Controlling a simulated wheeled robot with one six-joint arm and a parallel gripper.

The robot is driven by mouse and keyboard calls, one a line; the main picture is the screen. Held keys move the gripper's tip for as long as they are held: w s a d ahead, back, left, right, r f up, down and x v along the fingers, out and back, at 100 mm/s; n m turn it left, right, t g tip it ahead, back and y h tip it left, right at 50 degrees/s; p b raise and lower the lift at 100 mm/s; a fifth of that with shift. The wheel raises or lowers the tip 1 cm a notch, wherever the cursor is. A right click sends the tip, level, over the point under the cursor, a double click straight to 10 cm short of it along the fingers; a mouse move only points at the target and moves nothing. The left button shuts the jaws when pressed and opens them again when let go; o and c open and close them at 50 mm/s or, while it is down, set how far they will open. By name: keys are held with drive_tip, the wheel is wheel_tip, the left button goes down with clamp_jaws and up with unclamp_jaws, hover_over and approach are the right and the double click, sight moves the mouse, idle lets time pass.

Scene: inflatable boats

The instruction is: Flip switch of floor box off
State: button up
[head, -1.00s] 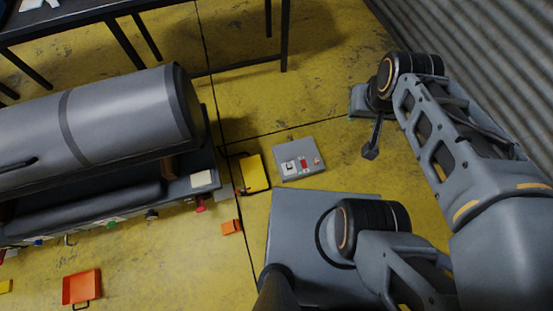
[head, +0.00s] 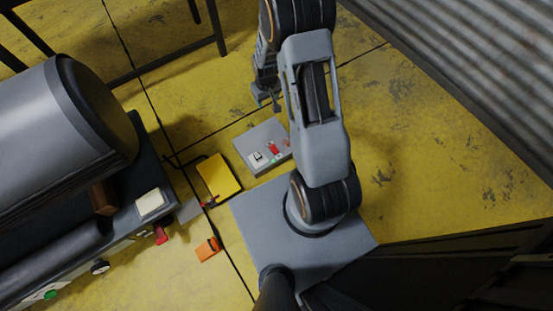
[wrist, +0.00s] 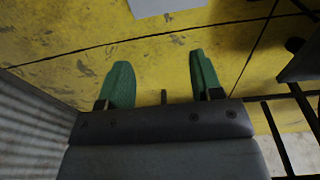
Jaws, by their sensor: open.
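The floor box (head: 252,140) is a grey flat box lying on the yellow floor in the head view. Its top carries a white switch (head: 257,157), a red part (head: 273,147) and a small green part. My gripper (head: 266,100) is just beyond the box's far edge, apart from the switch, and my forearm passes close to the box's right side. In the wrist view my gripper (wrist: 160,82) shows two green fingers spread apart with nothing between them. A pale grey edge (wrist: 165,6) at the top of the wrist view may be the floor box; no switch shows there.
A yellow case (head: 218,177) lies left of the box, with an orange item (head: 208,249) nearer. A large grey cylinder (head: 60,130) on a dark bench fills the left. A dark table frame (head: 170,65) stands behind. Open floor (head: 430,150) lies right, before a corrugated wall (head: 470,60).

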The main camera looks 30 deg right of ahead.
drive_tip(key=g+b, duration=0.1)
drive_tip(key=b, duration=0.7)
hover_over(276, 152)
wheel_tip(276, 152, down, 29)
wheel_tip(276, 152, down, 13)
drive_tip(key=b, duration=0.6)
drive_tip(key=shift+r, duration=0.2)
drive_tip(key=c, duration=0.9)
drive_tip(key=shift+w+r+g, duration=0.15)
drive_tip(key=shift+g, duration=0.6)
drive_tip(key=shift+w+r+g, duration=0.1)
drive_tip(key=shift+g, duration=0.65)
drive_tip(key=shift+c, duration=0.2)
drive_tip(key=o, duration=0.9)
drive_tip(key=shift+o, duration=0.2)
